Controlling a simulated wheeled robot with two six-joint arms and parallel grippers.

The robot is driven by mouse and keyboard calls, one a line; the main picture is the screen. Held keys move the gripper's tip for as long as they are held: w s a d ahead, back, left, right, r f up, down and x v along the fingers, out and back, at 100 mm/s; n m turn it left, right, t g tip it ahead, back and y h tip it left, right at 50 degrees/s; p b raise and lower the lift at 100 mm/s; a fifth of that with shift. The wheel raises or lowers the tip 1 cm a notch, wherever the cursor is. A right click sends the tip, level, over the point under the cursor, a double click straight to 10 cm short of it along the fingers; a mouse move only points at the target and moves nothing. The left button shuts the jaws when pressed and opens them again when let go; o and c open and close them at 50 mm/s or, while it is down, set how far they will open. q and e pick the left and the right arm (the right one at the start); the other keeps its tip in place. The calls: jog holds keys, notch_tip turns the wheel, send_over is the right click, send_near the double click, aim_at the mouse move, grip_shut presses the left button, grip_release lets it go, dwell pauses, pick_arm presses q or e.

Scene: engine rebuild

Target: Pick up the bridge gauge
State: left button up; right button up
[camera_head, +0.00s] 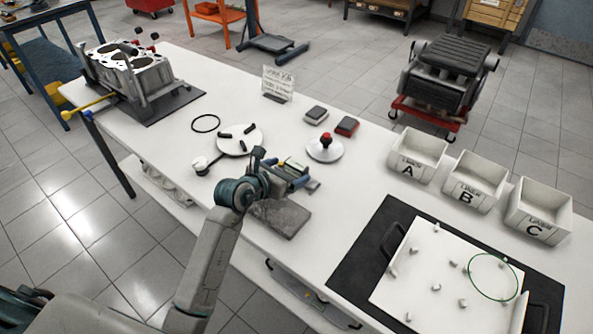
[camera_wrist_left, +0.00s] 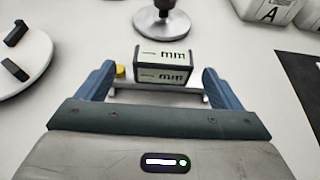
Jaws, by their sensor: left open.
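The bridge gauge (camera_wrist_left: 163,68) shows in the left wrist view as a dark-framed box with pale faces marked "mm". It sits on a silver bar with a yellow knob at its left end. My left gripper (camera_wrist_left: 158,84) is open, with one blue finger on each side of the gauge and visible gaps between. In the head view the gauge (camera_head: 291,165) is small and partly hidden by my left gripper (camera_head: 291,175), which is low over the white table. My right gripper is not in view.
A grey slab (camera_head: 281,217) lies just in front of my left gripper. A round white plate (camera_head: 239,139) with dark pieces and a red-knobbed disc (camera_head: 325,149) stand behind. Bins A (camera_head: 417,155), B (camera_head: 475,181) and C (camera_head: 539,210) stand right, by a dark mat (camera_head: 370,240).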

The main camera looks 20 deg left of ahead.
aim_at(300, 165)
pick_arm(q)
jog(key=p+x, duration=0.1)
jog(key=x, duration=0.4)
jog(key=shift+w+d+f, duration=0.1)
jog(key=shift+w+d, duration=0.1)
jog(key=shift+d, duration=0.05)
jog(key=shift+w+f, duration=0.2)
jog(key=shift+w, duration=0.05)
jog(key=shift+c, duration=0.5)
jog(key=shift+r, duration=0.1)
jog(key=c, duration=1.2)
jog(key=shift+r, duration=0.1)
